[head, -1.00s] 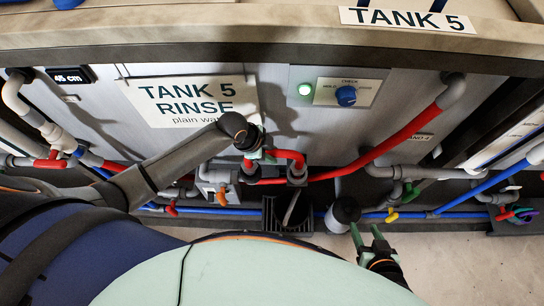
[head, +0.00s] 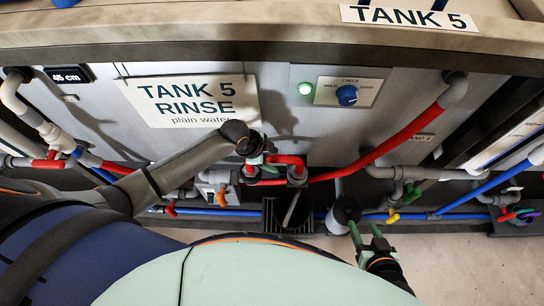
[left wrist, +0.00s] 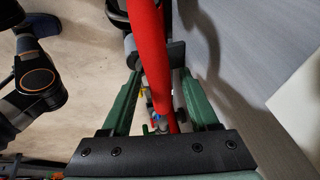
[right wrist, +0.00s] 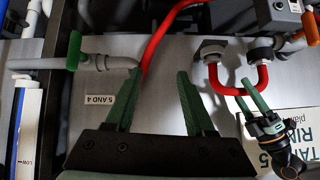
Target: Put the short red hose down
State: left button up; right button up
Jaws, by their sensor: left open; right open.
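The short red hose (head: 288,159) is a small U-shaped bend at two grey fittings on the front of tank 5. In the right wrist view the short red hose (right wrist: 238,89) spans both fittings, its ends meeting them. My left gripper (head: 265,158) is open at the hose's left side. In the left wrist view a red hose (left wrist: 148,45) runs between its parted fingers, with a grey fitting behind; whether they touch it is unclear. My right gripper (head: 364,230) is open and empty, low in front of the tank; it also shows open in its wrist view (right wrist: 158,76).
A long red hose (head: 385,148) slopes up right to a grey elbow. A valve with an orange handle (head: 221,196), a black drain box (head: 290,214) and a grey cylinder (head: 343,213) are close by. Blue pipes run along the bottom.

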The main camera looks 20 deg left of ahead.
pick_arm(q)
jog(key=p+v, duration=0.3)
jog(key=v, duration=0.8)
jog(key=s+a+f+n+t+y, duration=0.1)
jog(key=s+f+n+t, duration=0.4)
jog(key=s+n, duration=0.5)
jog(key=n+t, duration=0.1)
jog(key=n, duration=0.2)
jog(key=shift+s+f, duration=0.2)
jog(key=shift+s, duration=0.1)
pick_arm(e)
jog(key=shift+s+d+r, duration=0.15)
jog(key=shift+d+r, duration=0.1)
jog(key=shift+r, duration=0.3)
jog(key=shift+s+d+r, duration=0.15)
jog(key=shift+d+r, duration=0.05)
jog(key=shift+r, duration=0.35)
pick_arm(q)
jog(key=shift+a, duration=0.1)
